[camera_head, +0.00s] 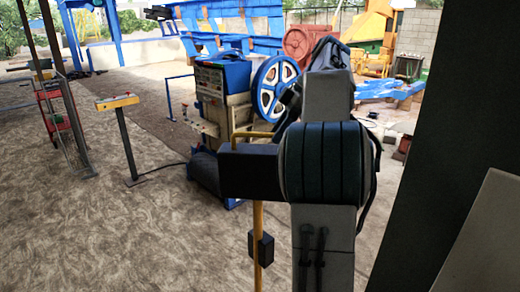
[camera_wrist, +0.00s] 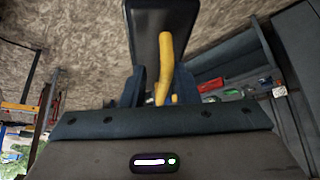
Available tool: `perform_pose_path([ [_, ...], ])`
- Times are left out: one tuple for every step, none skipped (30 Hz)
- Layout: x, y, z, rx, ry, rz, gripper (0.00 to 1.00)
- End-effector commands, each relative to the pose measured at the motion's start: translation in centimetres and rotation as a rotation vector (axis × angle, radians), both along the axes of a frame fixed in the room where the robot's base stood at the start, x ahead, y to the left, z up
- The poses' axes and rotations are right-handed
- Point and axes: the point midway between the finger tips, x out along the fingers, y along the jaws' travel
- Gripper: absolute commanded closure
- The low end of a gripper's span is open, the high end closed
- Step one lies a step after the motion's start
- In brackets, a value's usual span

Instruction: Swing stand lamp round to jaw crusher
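The stand lamp shows in the camera_head view as a yellow pole (camera_head: 258,225) with a small dark box on it, just left of my arm. In the camera_wrist view, a black panel (camera_wrist: 161,14) with a curved yellow handle (camera_wrist: 165,55) is straight ahead. My gripper (camera_wrist: 161,85) has its two dark fingers closed in on either side of the yellow handle and appears shut on it. My arm hides the gripper's fingers in the camera_head view. The jaw crusher (camera_head: 277,86), with its blue-and-white wheel, stands beyond the lamp.
A control cabinet (camera_head: 222,90) stands beside the wheel. A yellow-topped pedestal (camera_head: 118,102) with a cable is at left, near a red trolley (camera_head: 52,110). A dark post (camera_head: 440,130) rises close at right. The sandy ground at front left is clear.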

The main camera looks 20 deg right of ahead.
Motion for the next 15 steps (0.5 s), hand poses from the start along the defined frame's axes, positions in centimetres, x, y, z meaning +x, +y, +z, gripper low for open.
perform_pose_path([
  [0.05,-0.02,-0.01,0.000,-0.001,0.002,0.75],
  [0.05,-0.01,-0.01,0.000,-0.001,0.002,0.75],
  [0.04,-0.01,-0.01,0.000,-0.001,0.002,0.75],
  [0.04,-0.01,-0.01,0.000,-0.001,0.002,0.75],
  [0.03,0.00,0.00,0.000,-0.001,0.002,0.75],
  [0.03,0.00,0.00,0.000,-0.001,0.002,0.75],
  [0.06,-0.01,-0.02,0.000,-0.001,0.004,0.75],
  [0.10,-0.03,-0.03,0.000,-0.001,0.009,0.75],
  [0.21,-0.10,-0.08,0.000,0.000,0.023,0.75],
  [0.30,-0.17,-0.08,-0.001,0.001,0.038,0.75],
  [0.41,-0.21,-0.08,-0.001,0.000,0.054,0.75],
  [0.55,-0.24,-0.08,0.000,-0.001,0.082,0.75],
  [0.64,-0.31,-0.10,0.000,0.000,0.100,0.75],
  [0.75,-0.33,-0.09,-0.001,0.000,0.118,0.75],
  [0.85,-0.30,-0.06,0.000,-0.001,0.141,0.75],
])
